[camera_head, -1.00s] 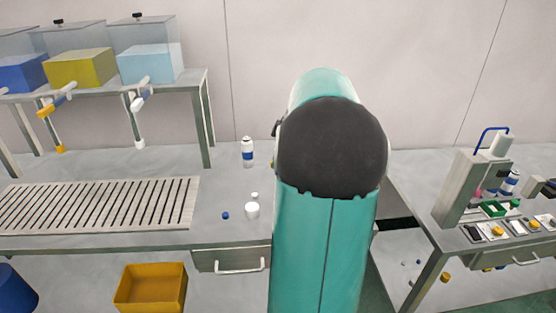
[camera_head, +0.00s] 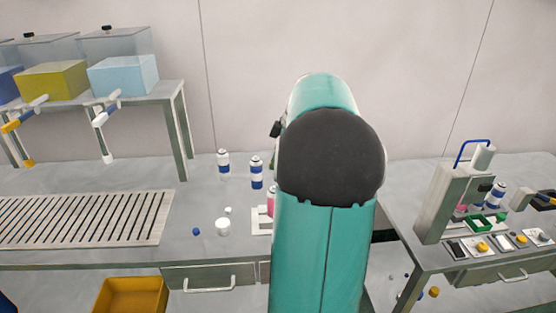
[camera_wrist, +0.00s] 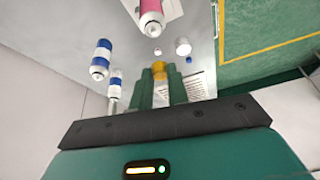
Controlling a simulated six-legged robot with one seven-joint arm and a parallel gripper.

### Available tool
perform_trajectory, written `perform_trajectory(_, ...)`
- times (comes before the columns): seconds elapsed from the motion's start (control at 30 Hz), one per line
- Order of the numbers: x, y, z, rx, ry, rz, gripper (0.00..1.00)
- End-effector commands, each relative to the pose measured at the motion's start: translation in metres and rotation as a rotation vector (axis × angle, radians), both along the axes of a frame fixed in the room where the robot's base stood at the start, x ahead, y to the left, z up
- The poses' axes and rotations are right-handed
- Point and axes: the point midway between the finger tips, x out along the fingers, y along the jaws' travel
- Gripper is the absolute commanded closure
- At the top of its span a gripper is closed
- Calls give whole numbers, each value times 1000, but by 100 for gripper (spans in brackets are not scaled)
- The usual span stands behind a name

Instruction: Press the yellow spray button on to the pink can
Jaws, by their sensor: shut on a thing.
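My gripper (camera_wrist: 160,84) is shut on the yellow spray button (camera_wrist: 159,68), which shows between the fingertips in the wrist view. The pink can (camera_wrist: 151,14) is at the top of that view, apart from the button and cut by the frame edge. In the head view the pink can (camera_head: 271,201) stands on the left table by a white holder, partly hidden behind my teal arm. My gripper is hidden behind the arm there.
Two blue-and-white cans (camera_head: 223,163) (camera_head: 256,172) stand behind the pink can. A white cap (camera_head: 222,226) and a blue cap (camera_head: 196,231) lie on the table. A slotted grate (camera_head: 90,218) is at left. A press station (camera_head: 452,203) stands on the right table.

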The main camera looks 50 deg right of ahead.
Motion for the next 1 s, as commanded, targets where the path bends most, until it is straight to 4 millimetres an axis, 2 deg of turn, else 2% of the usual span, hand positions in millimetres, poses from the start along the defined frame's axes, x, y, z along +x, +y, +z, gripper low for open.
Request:
perform_trajectory(0.27, 1, 2, -13, 5, 3, -2, 100)
perform_trajectory(0.7, 0, 0, -52, 3, 3, -3, 100)
perform_trajectory(1.0, -1, -2, -63, 1, 2, -2, 100)
